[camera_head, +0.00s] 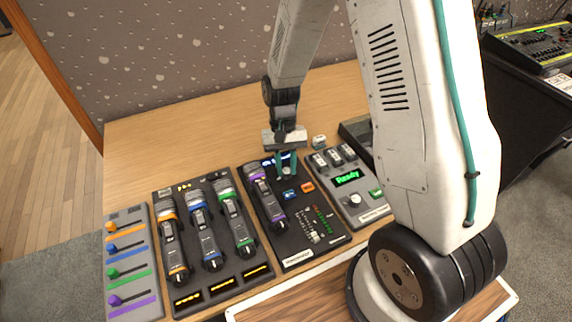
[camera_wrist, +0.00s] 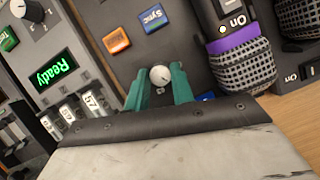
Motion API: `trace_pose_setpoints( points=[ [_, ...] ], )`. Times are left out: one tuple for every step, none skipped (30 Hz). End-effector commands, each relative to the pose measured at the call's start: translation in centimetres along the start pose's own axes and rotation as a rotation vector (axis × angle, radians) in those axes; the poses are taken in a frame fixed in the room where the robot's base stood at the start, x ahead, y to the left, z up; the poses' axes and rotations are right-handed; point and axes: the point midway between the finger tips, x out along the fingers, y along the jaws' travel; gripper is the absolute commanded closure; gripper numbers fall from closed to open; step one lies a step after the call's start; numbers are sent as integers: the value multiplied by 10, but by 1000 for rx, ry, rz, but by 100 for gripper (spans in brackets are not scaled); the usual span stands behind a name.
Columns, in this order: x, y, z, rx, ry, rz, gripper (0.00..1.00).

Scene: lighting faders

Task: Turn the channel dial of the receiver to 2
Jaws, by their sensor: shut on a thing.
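A small round white dial (camera_wrist: 160,75) sits on a dark panel (camera_wrist: 190,50), beside a blue Sync button (camera_wrist: 153,18) and an orange button (camera_wrist: 117,40). I take this panel as the receiver; its label is too small to read. My gripper (camera_wrist: 161,84) has its green fingers shut on the white dial, one on each side. In the head view my gripper (camera_head: 286,171) points down at the upper part of the dark panel (camera_head: 295,250). The dial's setting cannot be read. A blue display (camera_head: 288,157) at the panel's top is partly hidden by the fingers.
A purple-banded microphone (camera_head: 268,203) lies left of the dial on the same panel. To the right, a grey unit (camera_head: 349,173) has a green "Ready" display (camera_head: 347,178) and its own white knob (camera_head: 355,200). Another panel with several microphones (camera_head: 205,240) stands left. The table behind is clear.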

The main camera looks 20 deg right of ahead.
Motion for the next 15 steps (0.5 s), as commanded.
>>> trace_pose_setpoints(
  points=[
    [-1,0,-1,-1,4,-1,99],
    [-1,0,-1,-1,4,-1,99],
    [-1,0,-1,-1,4,-1,99],
    [-1,0,-1,-1,4,-1,71],
    [-1,0,-1,-1,4,-1,62],
    [-1,0,-1,-1,3,-1,54],
    [-1,0,-1,-1,3,0,54],
    [-1,0,-1,-1,3,0,54],
    [-1,0,-1,-1,2,0,54],
    [-1,0,-1,-1,2,0,54],
    [-1,0,-1,-1,2,0,54],
    [0,0,0,-1,2,0,54],
    [0,0,0,-1,1,0,54],
    [-1,0,0,-1,1,0,54],
    [-2,0,0,-1,2,0,54]
  ],
)
